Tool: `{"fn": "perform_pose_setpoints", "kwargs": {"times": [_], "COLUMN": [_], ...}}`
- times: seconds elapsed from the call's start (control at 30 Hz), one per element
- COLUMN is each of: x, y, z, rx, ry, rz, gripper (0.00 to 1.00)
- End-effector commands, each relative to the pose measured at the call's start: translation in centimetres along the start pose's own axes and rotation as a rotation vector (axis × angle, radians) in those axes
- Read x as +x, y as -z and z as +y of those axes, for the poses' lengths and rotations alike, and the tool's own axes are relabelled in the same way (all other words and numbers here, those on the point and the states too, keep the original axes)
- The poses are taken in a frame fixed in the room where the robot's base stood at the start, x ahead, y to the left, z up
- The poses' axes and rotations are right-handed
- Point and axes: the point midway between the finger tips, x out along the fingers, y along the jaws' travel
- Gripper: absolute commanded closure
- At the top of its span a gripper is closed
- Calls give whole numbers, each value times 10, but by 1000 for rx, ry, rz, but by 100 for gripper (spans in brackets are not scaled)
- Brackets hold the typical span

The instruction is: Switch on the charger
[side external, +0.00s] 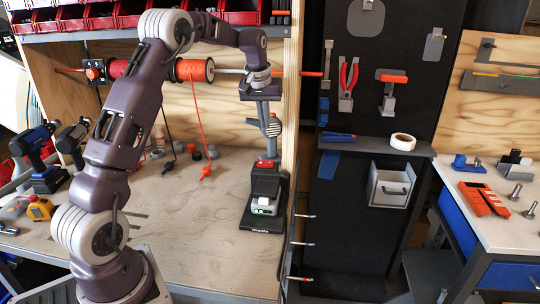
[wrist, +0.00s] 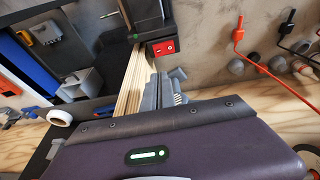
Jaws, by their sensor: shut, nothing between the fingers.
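The charger (side external: 267,187) is a dark unit standing upright on a black base plate on the bench, near the wooden post. It has a pale block and small green lights low on its front. A red part (side external: 265,163) shows at its top; in the wrist view a red panel (wrist: 163,47) with a small dark mark sits on a dark body. My gripper (side external: 270,152) points down just above the red part and is shut and empty. In the wrist view its grey fingers (wrist: 176,78) are close to the red panel. I cannot tell whether they touch it.
A wooden post (side external: 289,110) stands close to the right of my gripper. An orange cord (side external: 200,125) hangs from a spool at the back. Cordless drills (side external: 40,158) stand at the left. The bench middle (side external: 185,225) is clear.

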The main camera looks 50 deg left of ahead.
Motion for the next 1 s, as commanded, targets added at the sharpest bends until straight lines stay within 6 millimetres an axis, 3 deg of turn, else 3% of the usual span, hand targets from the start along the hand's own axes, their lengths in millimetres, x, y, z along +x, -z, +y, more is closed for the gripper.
{"fn": "perform_pose_setpoints", "kwargs": {"times": [0.27, 0.7, 1.0], "x": [11, 104, 136], "y": [-1, -1, -11], "z": [0, 0, 4], "rx": [2, 2, 3], "ry": [0, 0, -1], "rz": [-1, -2, 0], "gripper": [100, 100, 100]}}
